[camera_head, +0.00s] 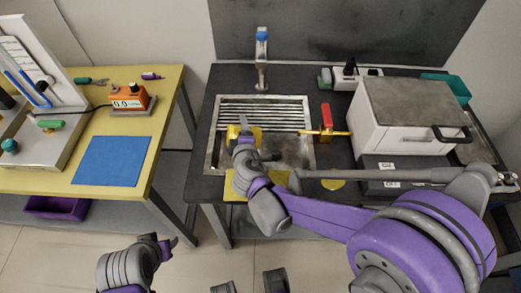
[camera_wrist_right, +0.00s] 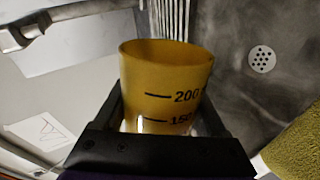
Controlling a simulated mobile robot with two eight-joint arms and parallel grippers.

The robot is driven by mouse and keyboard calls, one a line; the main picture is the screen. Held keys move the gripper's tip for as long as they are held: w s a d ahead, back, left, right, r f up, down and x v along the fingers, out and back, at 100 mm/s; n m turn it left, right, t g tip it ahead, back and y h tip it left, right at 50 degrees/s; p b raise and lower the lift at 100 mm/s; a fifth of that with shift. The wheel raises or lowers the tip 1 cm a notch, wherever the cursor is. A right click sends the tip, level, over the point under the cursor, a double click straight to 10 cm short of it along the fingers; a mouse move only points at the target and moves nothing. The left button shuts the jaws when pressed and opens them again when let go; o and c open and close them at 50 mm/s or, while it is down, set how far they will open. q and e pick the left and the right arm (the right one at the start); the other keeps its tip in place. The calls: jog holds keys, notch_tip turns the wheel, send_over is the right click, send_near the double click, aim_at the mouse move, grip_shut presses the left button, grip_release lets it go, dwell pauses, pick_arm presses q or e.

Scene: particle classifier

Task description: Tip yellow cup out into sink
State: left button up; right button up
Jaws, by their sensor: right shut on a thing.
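The yellow cup (camera_wrist_right: 165,85) has black marks, with 200 and 150 legible. My right gripper (camera_wrist_right: 160,125) is shut on it, one black jaw on each side. In the head view the cup (camera_head: 234,132) shows in part behind my right gripper (camera_head: 243,141), over the left part of the sink (camera_head: 290,150). The cup's open rim shows in the wrist view, but I cannot tell its tilt or what is inside. The sink's drain (camera_wrist_right: 262,58) is right of the cup there. My left gripper (camera_head: 166,243) is low in front of the counter, apart from everything; its jaws are unclear.
A faucet (camera_head: 262,60) stands behind the sink's ribbed part. A red-handled yellow item (camera_head: 327,120) lies at the sink's right edge. A white box appliance (camera_head: 410,115) fills the right counter. A yellow sponge-like piece (camera_wrist_right: 295,150) is near the cup. A yellow table (camera_head: 170,85) stands left.

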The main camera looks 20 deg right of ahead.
jog(key=shift+s+d+r+m+y, duration=0.1)
jog(key=shift+d+r+m+y, duration=0.2)
jog(key=shift+m, duration=0.25)
jog(key=shift+d+r+m+y, duration=0.15)
jog(key=shift+r+m+y, duration=0.2)
jog(key=shift+m, duration=0.2)
dwell(1.5)
jog(key=shift+d+r+m+t+y, duration=0.1)
jog(key=shift+d+m+t+y, duration=0.2)
jog(key=shift+m+t+y, duration=0.25)
dwell(0.6)
jog(key=shift+s+d+r+m+b, duration=0.1)
jog(key=shift+d+r+m+b, duration=0.15)
jog(key=shift+m, duration=0.2)
dwell(0.5)
dwell(0.8)
